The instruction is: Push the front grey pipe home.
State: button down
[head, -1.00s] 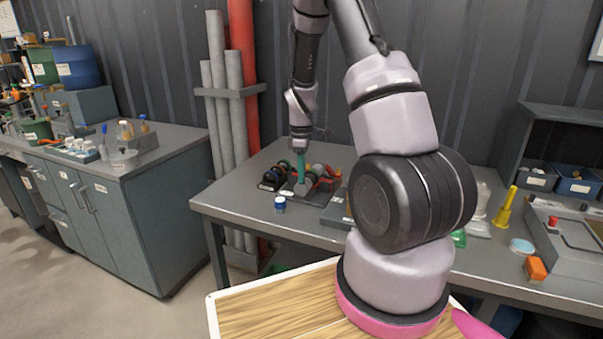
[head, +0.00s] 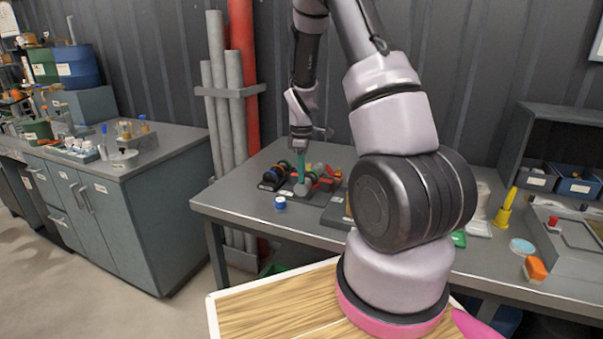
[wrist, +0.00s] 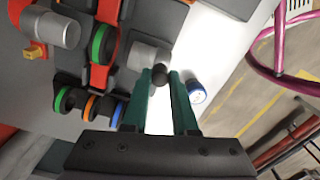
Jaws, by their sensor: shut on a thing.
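My gripper (head: 301,178) points down at the pump assembly on the bench, its green fingers close together. In the wrist view, the fingertips (wrist: 164,75) are at a dark round end (wrist: 160,77) beside a grey block-like part (wrist: 148,54). I take this to be the front grey pipe, held between the fingers; the fingers hide part of it. How far it sits in its seat cannot be told. Another grey cylinder (wrist: 57,29) lies at upper left in the wrist view. Green, blue, orange and black rings (wrist: 98,106) sit beside the fingers.
A small blue-and-white bottle (head: 280,203) stands on the bench near the assembly, just right of my fingers in the wrist view (wrist: 195,92). Red-handled parts (head: 328,182) are close on the right. The bench's front left (head: 235,200) is clear.

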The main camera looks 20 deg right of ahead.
jog(key=shift+w+d+r, duration=0.1)
jog(key=shift+w+d, duration=1.45)
jog(key=c, duration=0.7)
grip_release()
jog(key=shift+w, duration=0.1)
notch_tip(320, 180, up, 11)
jog(key=shift+f, duration=0.15)
